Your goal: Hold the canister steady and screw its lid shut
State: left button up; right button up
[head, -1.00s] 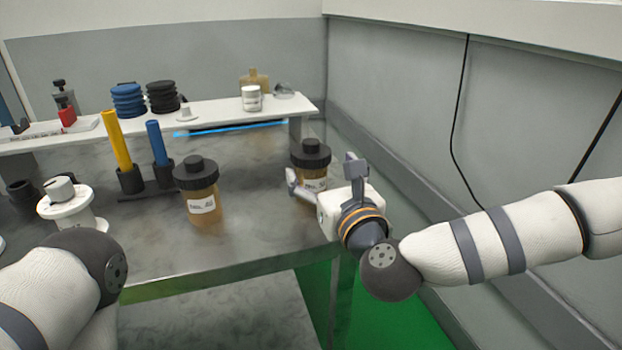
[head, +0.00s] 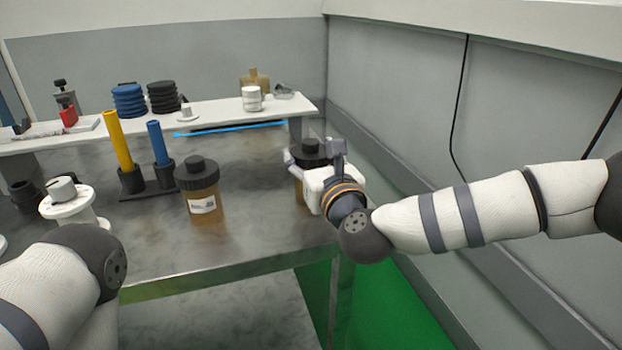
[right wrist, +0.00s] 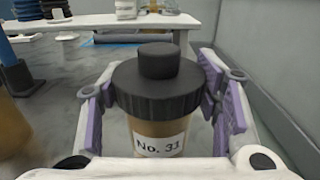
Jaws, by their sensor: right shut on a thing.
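Two amber canisters with black knobbed lids stand upright on the metal table. The right canister (head: 300,190) is largely hidden in the head view by my right gripper (head: 315,165). In the right wrist view this canister (right wrist: 158,138) carries a label reading "No. 31", and its black lid (right wrist: 158,85) sits on top. My right gripper (right wrist: 160,110) is shut on this canister, with a finger on each side of it. The other canister (head: 205,208) stands left of it, with its lid (head: 197,173) on top. My left gripper is out of view; only my left arm shows.
A white shelf (head: 215,112) at the back bears blue and black ribbed stacks, a white jar (head: 252,99) and other items. A yellow rod (head: 117,140) and a blue rod (head: 157,144) stand in black holders. A white spool (head: 75,208) is at left. The table front is clear.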

aim_at(312, 142)
jog(key=shift+r, duration=0.15)
jog(key=shift+r, duration=0.25)
notch_tip(312, 142, up, 3)
jog(key=shift+s+d, duration=0.1)
jog(key=s+d+r, duration=0.1)
jog(key=r, duration=0.1)
jog(key=s+d+r+p, duration=0.1)
jog(key=r, duration=0.1)
jog(key=s+r, duration=0.2)
jog(key=shift+d, duration=0.4)
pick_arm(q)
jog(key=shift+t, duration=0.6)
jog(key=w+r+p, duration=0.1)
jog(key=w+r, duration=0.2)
pick_arm(e)
jog(key=s+d+r, duration=0.1)
jog(key=s, duration=0.1)
jog(key=s+d+r, duration=0.1)
jog(key=s+d, duration=0.1)
jog(key=s+d+r, duration=0.1)
jog(key=s+d, duration=0.1)
jog(key=s, duration=0.1)
jog(key=shift+s+d+r, duration=0.1)
jog(key=shift+r, duration=0.05)
